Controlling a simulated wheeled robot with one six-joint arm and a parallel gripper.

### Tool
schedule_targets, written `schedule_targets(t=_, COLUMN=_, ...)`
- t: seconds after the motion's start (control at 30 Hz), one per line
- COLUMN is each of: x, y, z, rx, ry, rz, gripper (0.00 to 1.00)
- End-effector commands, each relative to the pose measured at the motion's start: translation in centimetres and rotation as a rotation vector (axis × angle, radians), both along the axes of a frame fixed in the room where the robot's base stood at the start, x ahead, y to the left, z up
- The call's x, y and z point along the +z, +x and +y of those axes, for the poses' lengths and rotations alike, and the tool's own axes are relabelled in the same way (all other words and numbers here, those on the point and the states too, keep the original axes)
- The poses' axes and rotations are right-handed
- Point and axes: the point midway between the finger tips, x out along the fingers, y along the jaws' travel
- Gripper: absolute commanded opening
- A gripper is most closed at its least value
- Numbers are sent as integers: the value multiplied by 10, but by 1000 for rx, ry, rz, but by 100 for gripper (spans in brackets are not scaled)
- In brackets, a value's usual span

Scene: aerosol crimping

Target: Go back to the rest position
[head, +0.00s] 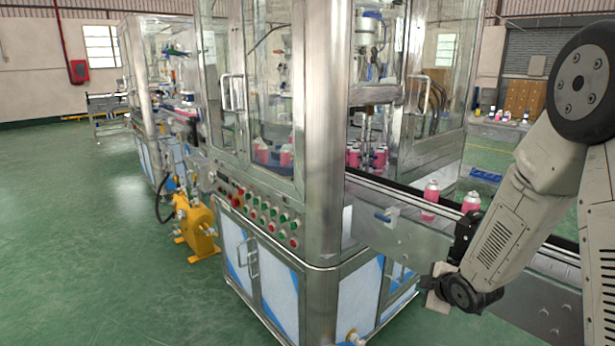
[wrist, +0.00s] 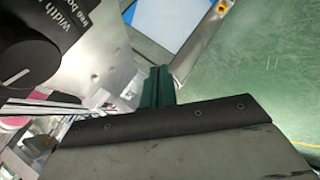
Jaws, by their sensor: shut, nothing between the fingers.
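My gripper (head: 440,290) hangs at the lower right of the head view, beside the near side of the conveyor. Its fingers are small and partly hidden by my wrist there. It is shut and empty.
The steel crimping machine (head: 325,130) with glass doors stands at centre. Its button panel (head: 262,215) faces front. The conveyor (head: 400,225) runs from it toward the lower right. A yellow pump unit (head: 196,230) stands left. Green floor (head: 90,230) is clear at left.

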Motion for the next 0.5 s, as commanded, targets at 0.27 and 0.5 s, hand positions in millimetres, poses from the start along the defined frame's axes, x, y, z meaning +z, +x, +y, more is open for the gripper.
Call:
schedule_targets(t=0.27, x=47, y=-99, z=-28, rx=-540, ry=116, rz=430, gripper=0)
schedule_targets(t=0.5, x=116, y=-209, z=-13, rx=-955, ry=225, rz=682, gripper=0)
